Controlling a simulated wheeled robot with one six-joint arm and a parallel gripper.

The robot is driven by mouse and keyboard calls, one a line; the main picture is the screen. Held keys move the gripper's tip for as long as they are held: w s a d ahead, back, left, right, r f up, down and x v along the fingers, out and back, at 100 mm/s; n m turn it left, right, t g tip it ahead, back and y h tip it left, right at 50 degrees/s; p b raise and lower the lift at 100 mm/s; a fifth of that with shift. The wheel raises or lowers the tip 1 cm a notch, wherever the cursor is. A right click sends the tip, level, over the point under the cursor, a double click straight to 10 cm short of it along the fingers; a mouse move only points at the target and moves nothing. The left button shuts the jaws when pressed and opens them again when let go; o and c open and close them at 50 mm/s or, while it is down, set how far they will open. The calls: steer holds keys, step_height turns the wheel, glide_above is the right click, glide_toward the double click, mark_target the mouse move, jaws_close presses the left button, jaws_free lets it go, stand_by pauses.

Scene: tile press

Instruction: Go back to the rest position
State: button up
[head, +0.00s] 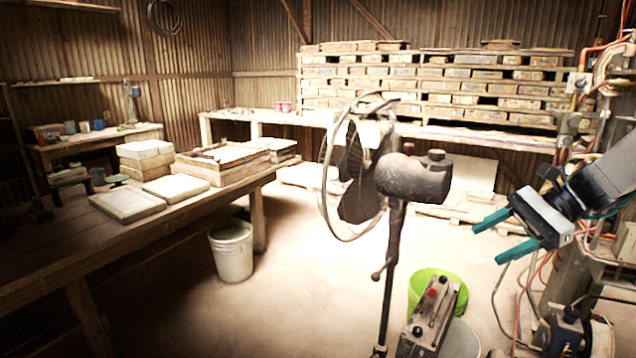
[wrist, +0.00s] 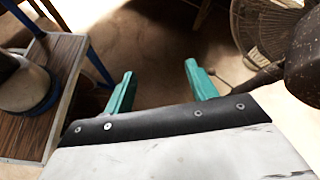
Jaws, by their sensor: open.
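My gripper (head: 503,235) is at the right side of the head view, with two teal fingers pointing left and slightly down. The fingers are spread apart with nothing between them. In the wrist view my gripper (wrist: 160,85) shows both teal fingers apart over bare floor. It is in free air and touches nothing that I can see.
A pedestal fan (head: 352,165) stands mid-view, left of my gripper; its cage (wrist: 262,35) shows in the wrist view. A lime green bucket (head: 437,285) is below. Hoses and cables (head: 600,70) hang at right. A wooden table (head: 215,200) holds tiles at left. Open floor lies between.

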steer(key=s+a+f+n+h, duration=0.1)
steer(key=s+a+n+h, duration=0.2)
steer(key=s, duration=0.9)
steer(key=s+a+f+n+t+h, duration=0.1)
steer(key=s+a+n+h, duration=0.2)
steer(key=s+n+h, duration=0.6)
steer(key=shift+s+n, duration=1.1)
steer(key=shift+s, duration=0.3)
